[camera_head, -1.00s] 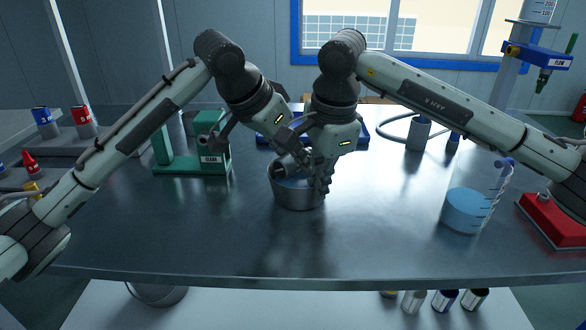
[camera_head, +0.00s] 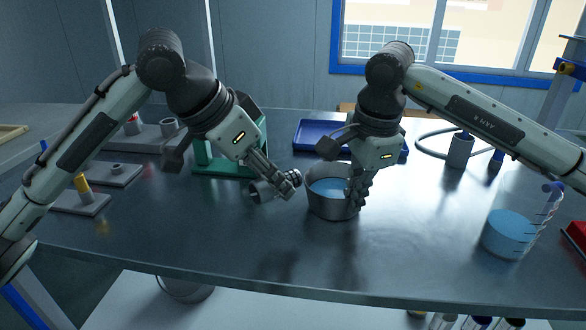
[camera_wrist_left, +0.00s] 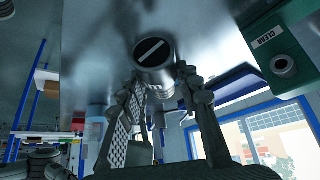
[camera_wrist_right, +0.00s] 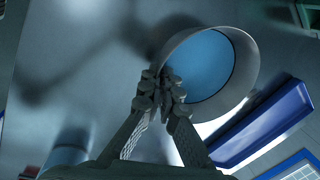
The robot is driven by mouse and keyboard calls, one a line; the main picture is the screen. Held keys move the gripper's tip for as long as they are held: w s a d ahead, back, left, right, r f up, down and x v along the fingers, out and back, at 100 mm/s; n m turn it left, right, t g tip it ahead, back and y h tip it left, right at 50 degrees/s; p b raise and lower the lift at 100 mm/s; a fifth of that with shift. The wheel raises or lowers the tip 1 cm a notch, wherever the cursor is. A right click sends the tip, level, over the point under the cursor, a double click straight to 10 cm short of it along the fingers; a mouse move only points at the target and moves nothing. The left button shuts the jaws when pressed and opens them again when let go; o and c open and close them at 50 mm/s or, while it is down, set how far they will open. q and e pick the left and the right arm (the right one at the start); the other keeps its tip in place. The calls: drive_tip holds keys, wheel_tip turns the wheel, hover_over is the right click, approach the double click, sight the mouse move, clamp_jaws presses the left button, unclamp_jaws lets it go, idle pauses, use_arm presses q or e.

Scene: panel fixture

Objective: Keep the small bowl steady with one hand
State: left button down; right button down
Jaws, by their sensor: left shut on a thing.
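The small bowl (camera_head: 325,205) is a grey metal vessel holding blue liquid, upright on the dark table. My right gripper (camera_head: 358,190) is at its right rim. In the right wrist view my right fingertips (camera_wrist_right: 160,88) are closed together on the rim of the bowl (camera_wrist_right: 248,62), with the blue liquid beside them. My left gripper (camera_head: 288,183) is shut on a short metal cylinder (camera_head: 262,192), held tilted on its side just left of the bowl. In the left wrist view the cylinder (camera_wrist_left: 153,53) shows a dark end with a white bar.
A green fixture (camera_head: 222,165) stands behind my left gripper. A blue tray (camera_head: 312,135) lies behind the bowl. A clear beaker of blue liquid (camera_head: 508,235) stands at the right. Grey stands (camera_head: 85,203) are at the left. The table front is clear.

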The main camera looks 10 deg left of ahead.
use_arm(q)
drive_tip(key=shift+s+a, duration=1.85)
drive_tip(key=shift+s, duration=0.05)
use_arm(e)
drive_tip(key=c, duration=1.6)
unclamp_jaws()
drive_tip(key=shift+c, duration=0.2)
use_arm(q)
drive_tip(key=shift+r, duration=0.1)
use_arm(e)
drive_tip(key=s+d+r, duration=0.1)
drive_tip(key=s+r, duration=0.2)
drive_tip(key=r, duration=0.4)
drive_tip(key=s+d+r, duration=0.2)
drive_tip(key=s+r, duration=0.1)
drive_tip(key=r, duration=0.5)
drive_tip(key=shift+d, duration=0.3)
